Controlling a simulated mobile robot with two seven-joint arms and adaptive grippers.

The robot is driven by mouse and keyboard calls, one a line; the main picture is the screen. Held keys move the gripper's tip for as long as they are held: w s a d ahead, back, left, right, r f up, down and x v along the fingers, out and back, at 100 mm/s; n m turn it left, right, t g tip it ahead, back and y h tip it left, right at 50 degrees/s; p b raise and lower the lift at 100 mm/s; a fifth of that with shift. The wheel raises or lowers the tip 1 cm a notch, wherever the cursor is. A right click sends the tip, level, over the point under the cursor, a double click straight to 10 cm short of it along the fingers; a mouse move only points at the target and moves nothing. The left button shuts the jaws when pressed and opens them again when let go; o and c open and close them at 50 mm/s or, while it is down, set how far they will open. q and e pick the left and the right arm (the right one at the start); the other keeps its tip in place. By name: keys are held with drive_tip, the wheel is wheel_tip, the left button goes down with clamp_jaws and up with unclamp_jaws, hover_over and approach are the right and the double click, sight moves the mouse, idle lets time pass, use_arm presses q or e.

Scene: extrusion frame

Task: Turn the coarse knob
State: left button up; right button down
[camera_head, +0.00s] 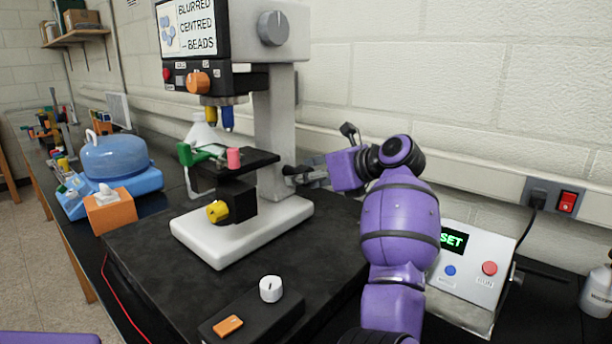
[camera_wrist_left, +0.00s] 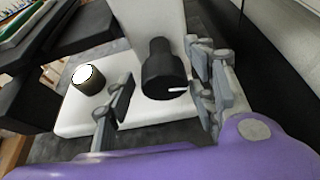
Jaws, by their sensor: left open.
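The white microscope (camera_head: 245,226) stands on the dark bench mat. A black knob (camera_wrist_left: 163,76) with a white line on its end shows in the left wrist view beside the microscope's column. No label on it can be read. My left gripper (camera_wrist_left: 163,100) is open, with one finger on each side of this knob and visible gaps. In the head view my left gripper (camera_head: 302,174) is beside the column's right side. Its fingers are small and partly hidden there. A yellow knob (camera_head: 217,211) sits on the black block under the stage. My right gripper is not in view.
The stage (camera_head: 250,160) holds a green clip and a pink piece close to the column. A grey box (camera_head: 468,270) with buttons stands right of my arm. A black control block (camera_head: 250,322) with a white knob lies in front. The wall is close behind.

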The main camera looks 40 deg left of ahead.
use_arm(q)
drive_tip(key=shift+f, duration=0.1)
drive_tip(key=c, duration=1)
drive_tip(key=shift+c, duration=0.2)
drive_tip(key=shift+a+f, duration=0.1)
drive_tip(key=shift+f, duration=0.1)
drive_tip(key=o, duration=0.9)
drive_tip(key=shift+c, duration=0.2)
drive_tip(key=shift+o, duration=0.9)
drive_tip(key=shift+s+r, duration=0.1)
drive_tip(key=shift+r, duration=0.1)
drive_tip(key=v, duration=1.2)
drive_tip(key=shift+o, duration=0.3)
